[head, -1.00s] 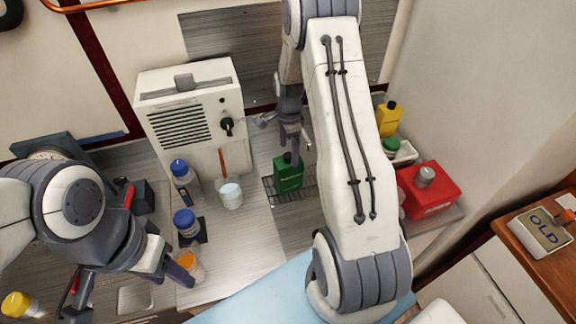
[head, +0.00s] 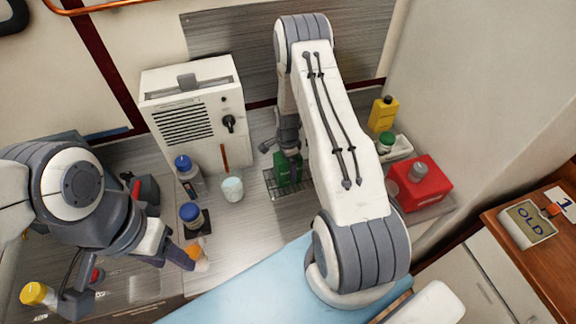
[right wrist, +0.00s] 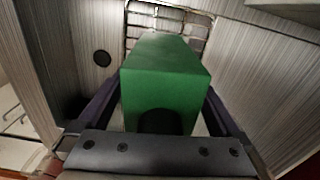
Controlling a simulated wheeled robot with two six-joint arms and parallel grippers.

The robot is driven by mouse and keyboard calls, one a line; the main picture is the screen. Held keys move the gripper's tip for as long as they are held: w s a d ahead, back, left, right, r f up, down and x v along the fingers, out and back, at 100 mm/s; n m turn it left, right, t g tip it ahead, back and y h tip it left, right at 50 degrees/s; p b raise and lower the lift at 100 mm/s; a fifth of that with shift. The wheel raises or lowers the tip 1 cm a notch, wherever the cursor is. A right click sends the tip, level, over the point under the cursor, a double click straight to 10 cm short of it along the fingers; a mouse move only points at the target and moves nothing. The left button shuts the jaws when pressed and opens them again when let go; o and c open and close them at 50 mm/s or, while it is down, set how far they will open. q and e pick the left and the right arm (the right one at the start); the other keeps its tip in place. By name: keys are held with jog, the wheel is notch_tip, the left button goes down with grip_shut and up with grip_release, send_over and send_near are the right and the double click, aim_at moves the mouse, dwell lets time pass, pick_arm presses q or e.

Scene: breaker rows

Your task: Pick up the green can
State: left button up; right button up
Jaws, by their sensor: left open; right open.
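The green can (head: 282,174) stands on a wire rack (head: 270,186) on the counter, partly hidden by my right gripper (head: 289,163). In the right wrist view the can (right wrist: 165,75) is a boxy green block between the two dark fingers of my right gripper (right wrist: 163,100). One finger is on each side of it and the jaws are open. I cannot tell whether either finger touches it. My left gripper (head: 130,280) is open at the lower left, with one finger close to an orange and white bottle (head: 200,255).
Blue-capped bottles (head: 191,217) and a pale cup (head: 232,189) stand left of the rack. A white vented box (head: 190,110) stands behind them.

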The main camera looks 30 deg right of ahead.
grip_shut()
jog(key=shift+r, duration=0.2)
